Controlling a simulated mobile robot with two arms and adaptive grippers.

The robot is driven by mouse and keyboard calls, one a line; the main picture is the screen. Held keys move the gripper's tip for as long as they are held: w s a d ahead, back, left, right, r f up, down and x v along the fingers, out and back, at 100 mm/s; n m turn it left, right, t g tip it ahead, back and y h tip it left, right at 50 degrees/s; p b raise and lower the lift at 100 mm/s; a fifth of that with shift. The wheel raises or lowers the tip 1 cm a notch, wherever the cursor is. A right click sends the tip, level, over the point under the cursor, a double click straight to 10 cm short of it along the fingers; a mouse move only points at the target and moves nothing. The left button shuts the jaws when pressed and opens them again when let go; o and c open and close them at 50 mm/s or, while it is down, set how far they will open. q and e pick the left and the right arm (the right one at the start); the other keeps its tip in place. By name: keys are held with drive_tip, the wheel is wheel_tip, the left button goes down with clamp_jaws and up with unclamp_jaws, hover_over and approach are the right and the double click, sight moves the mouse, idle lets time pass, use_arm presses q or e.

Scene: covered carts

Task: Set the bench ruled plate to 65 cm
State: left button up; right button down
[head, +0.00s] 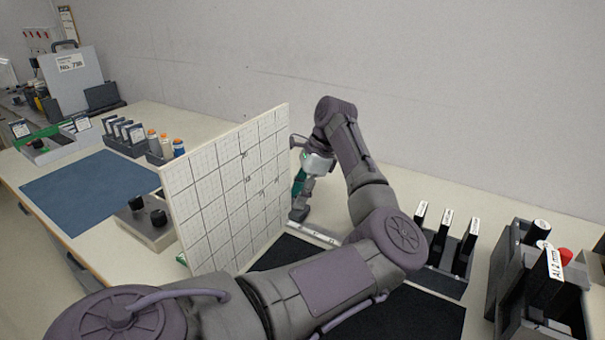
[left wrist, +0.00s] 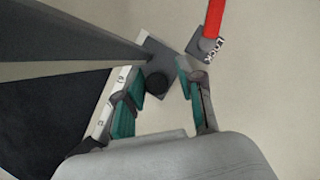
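The ruled plate (head: 230,185), a white upright board with a black grid, stands on the bench in the middle of the head view. My left gripper (head: 299,188) is just right of its far edge, pointing down near a pale scale rail (head: 313,233). In the left wrist view my left gripper (left wrist: 162,78) is open, its teal fingers on either side of a round dark knob (left wrist: 156,84) on a grey block (left wrist: 158,60). I cannot tell if they touch it. A red lever (left wrist: 214,18) with a LOCK label lies beyond. The scale's reading is not legible. My right gripper is not in view.
A dark mat (head: 425,318) lies on the right, with a rack of labelled black items (head: 442,240) beside it. A grey box with two black knobs (head: 147,222) and a blue mat (head: 90,185) are left of the plate. A wall closes the back.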

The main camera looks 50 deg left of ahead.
use_arm(q)
drive_tip(key=shift+o, duration=0.4)
drive_tip(key=shift+a+f, duration=0.1)
drive_tip(key=shift+w+d+r, duration=0.15)
drive_tip(key=shift+d+r, duration=0.05)
drive_tip(key=shift+r, duration=0.1)
drive_tip(key=v, duration=1.1)
drive_tip(key=shift+r, duration=0.2)
drive_tip(key=shift+a, duration=0.15)
